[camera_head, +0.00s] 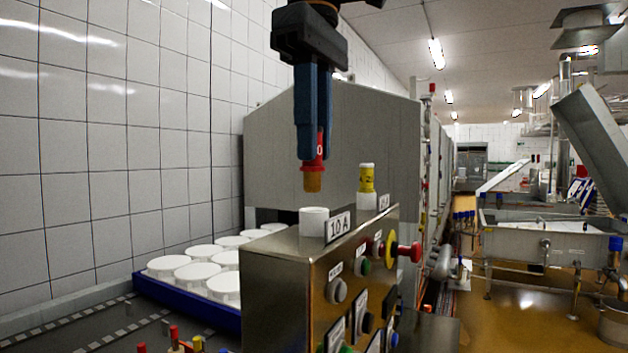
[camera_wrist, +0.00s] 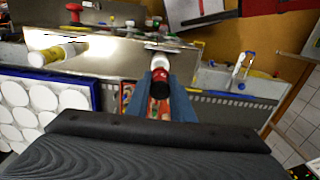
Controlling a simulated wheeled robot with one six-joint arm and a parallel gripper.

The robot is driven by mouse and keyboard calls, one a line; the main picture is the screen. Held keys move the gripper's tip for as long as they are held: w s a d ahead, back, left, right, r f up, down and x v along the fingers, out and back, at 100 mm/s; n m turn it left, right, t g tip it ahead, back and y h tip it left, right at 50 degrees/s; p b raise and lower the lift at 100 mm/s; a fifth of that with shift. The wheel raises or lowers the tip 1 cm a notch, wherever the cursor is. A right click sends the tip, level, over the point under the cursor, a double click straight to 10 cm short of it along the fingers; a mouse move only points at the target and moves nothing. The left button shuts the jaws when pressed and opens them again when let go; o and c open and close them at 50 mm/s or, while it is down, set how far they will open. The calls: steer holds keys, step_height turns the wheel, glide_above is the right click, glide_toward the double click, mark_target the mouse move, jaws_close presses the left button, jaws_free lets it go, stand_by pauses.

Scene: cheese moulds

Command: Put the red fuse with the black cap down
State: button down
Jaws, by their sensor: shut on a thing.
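My gripper (camera_head: 314,140) is shut on the red fuse (camera_head: 313,165), with its blue fingers pointing down. The fuse is upright and its brass-coloured lower end shows below the fingertips. Its black cap is hidden by the fingers in the head view, but shows between the fingers (camera_wrist: 160,100) in the wrist view, on the red fuse (camera_wrist: 160,73). A white round holder (camera_head: 313,222) stands on top of the steel control box (camera_head: 285,253), beside a "10 A" label (camera_head: 339,227). In the head view the fuse hangs above this holder, with a gap between them.
A yellow fuse (camera_head: 366,178) stands in a second white holder (camera_head: 367,202) farther along the box top. Coloured buttons, including a protruding red one (camera_head: 411,252), are on the box front. A blue tray (camera_head: 187,304) with several white moulds lies at left, near the tiled wall.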

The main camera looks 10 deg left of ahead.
mark_target(314, 166)
step_height(314, 166, down, 5)
steer(key=shift+r, duration=0.1)
steer(key=c, duration=1.5)
jaws_free()
steer(key=shift+c, duration=0.2)
step_height(314, 166, up, 10)
steer(key=shift+r+p, duration=0.15)
steer(key=shift+p, duration=0.2)
steer(key=shift+r+p, duration=0.7)
steer(key=shift+r, duration=0.15)
